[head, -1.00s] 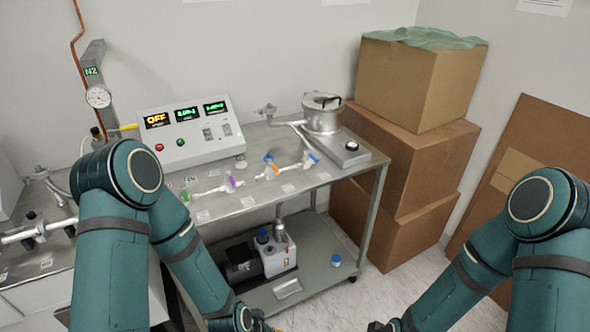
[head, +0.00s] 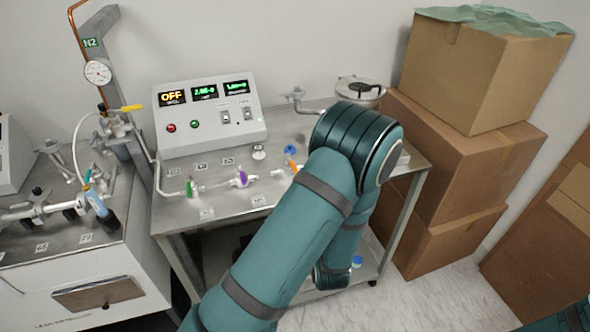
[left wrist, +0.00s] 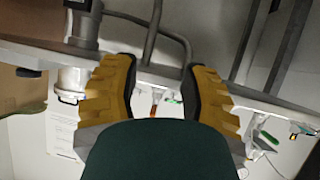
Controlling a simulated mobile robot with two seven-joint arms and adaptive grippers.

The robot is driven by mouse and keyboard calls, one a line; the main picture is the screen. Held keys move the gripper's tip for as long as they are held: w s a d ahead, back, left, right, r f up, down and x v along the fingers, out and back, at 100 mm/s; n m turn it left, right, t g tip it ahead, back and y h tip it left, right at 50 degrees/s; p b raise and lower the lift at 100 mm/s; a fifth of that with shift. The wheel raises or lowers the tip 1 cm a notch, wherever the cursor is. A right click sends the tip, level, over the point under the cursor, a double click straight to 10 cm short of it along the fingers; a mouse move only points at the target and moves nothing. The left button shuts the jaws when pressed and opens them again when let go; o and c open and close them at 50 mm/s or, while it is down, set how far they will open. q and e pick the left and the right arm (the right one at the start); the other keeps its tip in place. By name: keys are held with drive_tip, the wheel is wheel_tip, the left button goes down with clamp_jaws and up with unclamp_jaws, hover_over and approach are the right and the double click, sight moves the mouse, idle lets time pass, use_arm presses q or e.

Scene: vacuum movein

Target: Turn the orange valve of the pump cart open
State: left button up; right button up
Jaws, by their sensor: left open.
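The orange valve (head: 294,166) is on the glass tubing on top of the pump cart (head: 228,209). In the head view my left arm partly covers it. A small orange piece (left wrist: 154,107), probably this valve, shows beyond the fingers in the left wrist view, which looks upside down. My left gripper (left wrist: 160,68) is open, with its yellow fingers spread and nothing seen held between them. It appears apart from the valve. In the head view the left gripper is hidden. My right gripper is out of view; only a bit of that arm shows at bottom right.
A purple valve (head: 242,179), a green valve (head: 191,188) and a blue valve (head: 290,150) are near the orange one. The control box (head: 210,115) stands behind, its display reading OFF. Stacked cardboard boxes (head: 455,160) stand right of the cart. Another bench (head: 80,262) is at left.

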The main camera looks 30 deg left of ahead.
sight(294, 166)
use_arm(q)
wheel_tip(294, 166, up, 10)
drive_tip(key=w+a+n+t+y, duration=0.2)
drive_tip(key=n+y, duration=0.1)
drive_tip(key=y, duration=0.3)
drive_tip(key=x, duration=1.3)
drive_tip(key=shift+w+a+b, duration=0.2)
drive_tip(key=shift+a+b, duration=0.05)
drive_tip(key=shift+b, duration=0.05)
clamp_jaws()
